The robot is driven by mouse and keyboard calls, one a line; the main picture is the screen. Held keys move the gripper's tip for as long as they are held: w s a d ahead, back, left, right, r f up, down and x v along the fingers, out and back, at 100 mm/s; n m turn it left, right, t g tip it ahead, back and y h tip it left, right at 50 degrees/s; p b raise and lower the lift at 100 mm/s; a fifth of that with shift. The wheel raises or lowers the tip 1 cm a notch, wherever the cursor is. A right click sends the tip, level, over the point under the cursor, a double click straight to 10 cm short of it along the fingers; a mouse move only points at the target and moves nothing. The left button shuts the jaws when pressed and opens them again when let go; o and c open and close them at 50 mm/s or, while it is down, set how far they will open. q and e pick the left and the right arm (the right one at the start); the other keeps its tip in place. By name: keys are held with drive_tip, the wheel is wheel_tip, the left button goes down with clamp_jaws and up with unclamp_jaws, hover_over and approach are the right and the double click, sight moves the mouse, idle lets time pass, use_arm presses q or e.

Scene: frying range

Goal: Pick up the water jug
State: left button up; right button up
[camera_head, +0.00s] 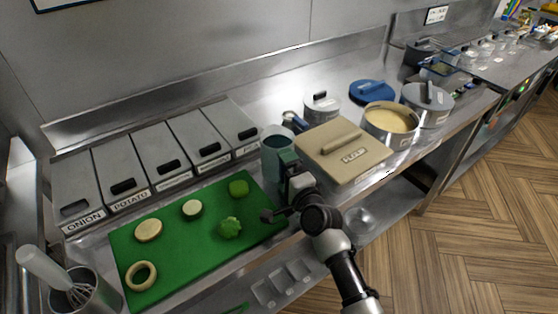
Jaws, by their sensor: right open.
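The likely water jug is a tall grey-teal open-topped vessel (272,151). It stands upright on the steel counter between the green cutting board and the beige lidded container. My right gripper (279,187) is on the near side of the jug, with its arm coming in from the lower right. It is open. It overlaps the jug's right and lower part, so I cannot tell whether it touches the jug. The jug's base and any handle are partly hidden. My left gripper is not in view.
The green board (182,265) with vegetable pieces lies left of the jug. Labelled bins (120,167) line the back left. A beige container (342,150) stands close on the right, with a pot of yellowish contents (392,122) beyond.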

drive_tip(key=c, duration=1.1)
drive_tip(key=shift+r, duration=0.15)
drive_tip(key=shift+c, duration=0.3)
